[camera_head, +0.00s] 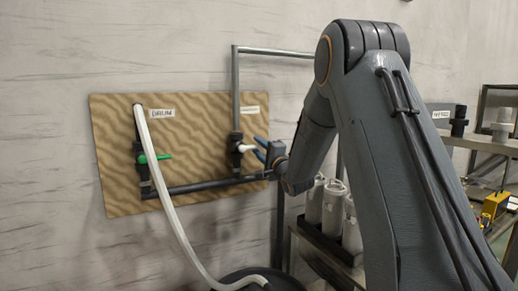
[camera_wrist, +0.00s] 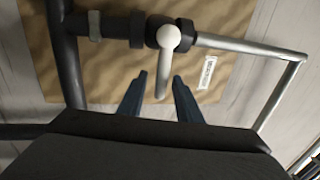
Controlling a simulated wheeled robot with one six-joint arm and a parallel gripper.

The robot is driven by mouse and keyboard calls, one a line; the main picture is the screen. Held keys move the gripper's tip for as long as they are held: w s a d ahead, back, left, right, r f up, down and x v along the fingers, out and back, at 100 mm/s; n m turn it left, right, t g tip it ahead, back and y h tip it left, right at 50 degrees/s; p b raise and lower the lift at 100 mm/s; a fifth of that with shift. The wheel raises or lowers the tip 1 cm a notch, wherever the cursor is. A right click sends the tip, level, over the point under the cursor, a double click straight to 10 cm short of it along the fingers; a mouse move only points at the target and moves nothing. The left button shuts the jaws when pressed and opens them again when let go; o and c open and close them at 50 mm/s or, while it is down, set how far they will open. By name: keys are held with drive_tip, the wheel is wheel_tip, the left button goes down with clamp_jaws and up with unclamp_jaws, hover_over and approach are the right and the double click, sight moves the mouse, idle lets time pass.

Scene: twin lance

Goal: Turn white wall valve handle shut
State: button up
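The white valve handle (camera_head: 245,148) sits on a black valve body (camera_head: 235,152) at the right side of a tan wall board (camera_head: 195,150). In the head view it points right, away from the upright grey pipe. In the wrist view the white handle (camera_wrist: 165,62) points down between the fingertips of my gripper (camera_wrist: 158,80). My gripper is open, with one blue finger on either side of the handle's end. A gap shows between each finger and the handle. In the head view my gripper (camera_head: 261,150) is at the handle's right end.
A green-handled valve (camera_head: 152,158) with a white hose (camera_head: 165,195) is on the board's left, under a DRUM label. A dark horizontal pipe (camera_head: 205,185) runs below both valves. White canisters (camera_head: 333,210) stand in a rack at lower right. A shelf (camera_head: 485,143) is farther right.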

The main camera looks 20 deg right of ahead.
drive_tip(key=b+v, duration=0.2)
drive_tip(key=v, duration=0.5)
drive_tip(key=shift+s+b, duration=0.3)
drive_tip(key=shift+d+f, duration=0.1)
drive_tip(key=shift+f, duration=0.1)
drive_tip(key=s+a+f+n+g+h, duration=0.35)
drive_tip(key=s+f+n+g, duration=0.55)
drive_tip(key=s+f, duration=0.8)
drive_tip(key=s+a+f+n+g, duration=0.2)
drive_tip(key=s+f+n+g, duration=0.1)
drive_tip(key=s, duration=0.8)
drive_tip(key=s+a+f+n+g, duration=0.2)
drive_tip(key=s+f+n+g, duration=0.2)
drive_tip(key=s, duration=0.6)
wheel_tip(320, 180, down, 3)
drive_tip(key=g, duration=0.2)
drive_tip(key=shift+s+r+g, duration=0.2)
drive_tip(key=shift+s+g, duration=0.1)
drive_tip(key=shift+s, duration=0.1)
